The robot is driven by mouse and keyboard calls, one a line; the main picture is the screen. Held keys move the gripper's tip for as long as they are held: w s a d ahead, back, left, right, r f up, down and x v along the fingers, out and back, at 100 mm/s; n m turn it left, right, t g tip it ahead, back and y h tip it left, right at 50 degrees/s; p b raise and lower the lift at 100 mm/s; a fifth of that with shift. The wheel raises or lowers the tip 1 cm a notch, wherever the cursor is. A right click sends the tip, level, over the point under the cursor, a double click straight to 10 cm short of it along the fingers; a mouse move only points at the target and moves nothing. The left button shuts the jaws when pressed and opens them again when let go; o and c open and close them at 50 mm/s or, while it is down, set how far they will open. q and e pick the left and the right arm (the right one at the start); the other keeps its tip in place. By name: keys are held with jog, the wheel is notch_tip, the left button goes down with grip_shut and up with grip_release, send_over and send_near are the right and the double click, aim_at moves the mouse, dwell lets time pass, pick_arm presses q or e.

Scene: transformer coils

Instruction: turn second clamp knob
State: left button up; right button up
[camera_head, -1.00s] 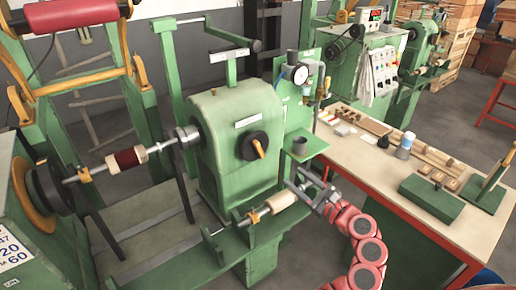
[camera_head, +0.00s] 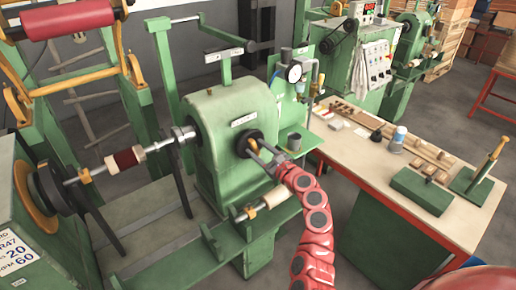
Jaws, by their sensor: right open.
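The green machine housing (camera_head: 225,132) stands in the middle of the view. A round black knob disc (camera_head: 242,139) with an orange lever (camera_head: 245,152) sits on its front face. My right gripper (camera_head: 259,154) is open, with its fingertips at the knob and lever; whether they touch is too small to tell. A yellow clamp piece (camera_head: 85,176) sits on the shaft at left, and another (camera_head: 250,211) is on the lower rail, beside a pale wooden roller (camera_head: 275,197). My left gripper is not in view.
A red-and-cream coil (camera_head: 124,160) is on the left shaft. A small grey cup (camera_head: 294,141) stands on a green shelf right of my gripper, below a gauge (camera_head: 294,73).

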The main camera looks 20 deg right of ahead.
grip_shut()
dwell(0.3)
dwell(0.3)
